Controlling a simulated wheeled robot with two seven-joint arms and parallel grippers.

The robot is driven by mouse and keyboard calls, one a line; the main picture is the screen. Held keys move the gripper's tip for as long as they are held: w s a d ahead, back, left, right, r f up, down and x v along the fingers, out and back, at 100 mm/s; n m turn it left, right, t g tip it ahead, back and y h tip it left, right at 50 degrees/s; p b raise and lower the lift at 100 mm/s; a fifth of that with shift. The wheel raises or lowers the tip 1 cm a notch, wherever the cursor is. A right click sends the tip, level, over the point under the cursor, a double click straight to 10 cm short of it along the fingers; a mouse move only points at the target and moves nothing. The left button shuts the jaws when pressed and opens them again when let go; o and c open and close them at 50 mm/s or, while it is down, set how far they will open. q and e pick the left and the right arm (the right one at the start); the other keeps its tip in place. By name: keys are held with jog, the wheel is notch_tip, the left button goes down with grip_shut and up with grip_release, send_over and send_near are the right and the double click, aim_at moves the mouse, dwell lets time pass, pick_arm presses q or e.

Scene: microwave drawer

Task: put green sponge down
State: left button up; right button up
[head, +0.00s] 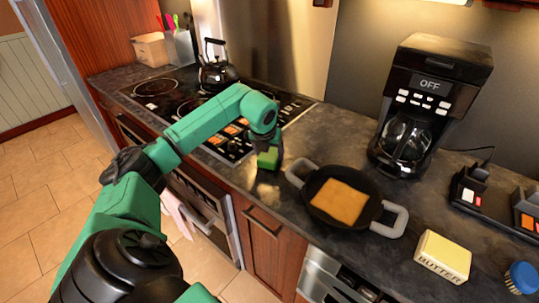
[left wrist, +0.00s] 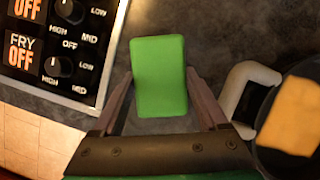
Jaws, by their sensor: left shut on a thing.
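The green sponge (head: 268,158) is between the fingers of my left gripper (head: 268,154), at the counter's front part between the stove and the black pan. In the left wrist view the sponge (left wrist: 160,77) stands out between the two fingers of my left gripper (left wrist: 163,105), which is shut on it. The dark counter is just beyond the sponge. I cannot tell whether the sponge touches the counter. My right gripper is not in view.
A black pan (head: 318,204) with grey handles and a flat orange-brown food piece (head: 338,201) stands right of the sponge. The stove (head: 180,92) is on the left. A coffee maker (head: 430,85), a butter box (head: 442,257) and a blue-lidded jar (head: 522,277) stand further right.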

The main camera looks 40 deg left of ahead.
pick_arm(q)
jog(key=shift+a+f, duration=0.1)
jog(key=shift+f, duration=0.8)
jog(key=o, duration=1.2)
jog(key=shift+r, duration=0.2)
jog(key=b+v, duration=0.1)
jog(key=v, duration=1.1)
jog(key=shift+b, duration=0.35)
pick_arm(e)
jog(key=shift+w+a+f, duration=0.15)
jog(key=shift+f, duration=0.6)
pick_arm(q)
jog(key=shift+s, duration=0.1)
